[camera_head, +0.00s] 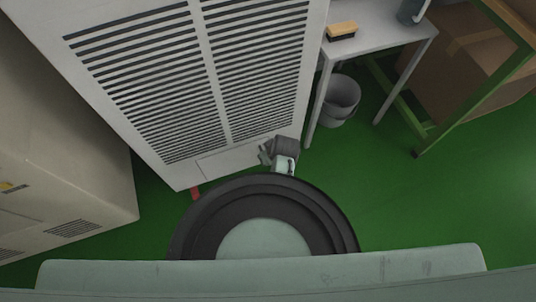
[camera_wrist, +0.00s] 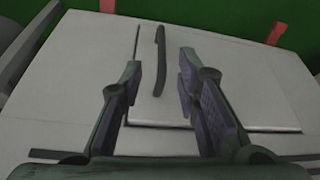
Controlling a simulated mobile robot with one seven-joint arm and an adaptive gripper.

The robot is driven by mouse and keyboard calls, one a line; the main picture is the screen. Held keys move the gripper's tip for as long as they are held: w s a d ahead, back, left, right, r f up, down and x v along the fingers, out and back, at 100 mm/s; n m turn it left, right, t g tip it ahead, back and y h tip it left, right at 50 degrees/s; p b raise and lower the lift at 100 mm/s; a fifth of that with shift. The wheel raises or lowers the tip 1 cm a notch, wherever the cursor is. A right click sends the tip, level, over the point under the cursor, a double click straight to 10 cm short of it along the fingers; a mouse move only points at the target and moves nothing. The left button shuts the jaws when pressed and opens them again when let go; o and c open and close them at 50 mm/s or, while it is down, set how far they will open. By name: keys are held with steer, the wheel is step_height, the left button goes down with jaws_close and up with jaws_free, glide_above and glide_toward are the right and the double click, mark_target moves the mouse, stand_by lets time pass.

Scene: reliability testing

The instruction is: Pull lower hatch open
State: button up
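The lower hatch (camera_wrist: 240,85) is a pale flat panel low on the white cabinet; in the wrist view it looks flush with the front. In the head view the hatch (camera_head: 225,156) lies below the vents, partly hidden by my arm. A dark, slim bar handle (camera_wrist: 160,42) stands near the hatch's left edge in the wrist view. My gripper (camera_wrist: 160,72) is open, one finger on each side of the handle's line. The handle shows between and just beyond the fingertips; I cannot tell how deep it sits. No finger visibly touches it.
The white vented cabinet (camera_head: 205,70) stands on red feet on the green floor (camera_head: 420,205). A beige cabinet (camera_head: 70,140) is at the left. A table (camera_head: 375,38) with a brush (camera_head: 342,31) and a grey bin (camera_head: 338,100) are at the right. Floor at the right is clear.

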steer(key=x, duration=0.9)
steer(key=shift+w+a+f+b, duration=0.15)
steer(key=shift+f+b, duration=0.15)
steer(key=shift+b, duration=0.1)
steer(key=shift+c, duration=0.6)
jaws_close()
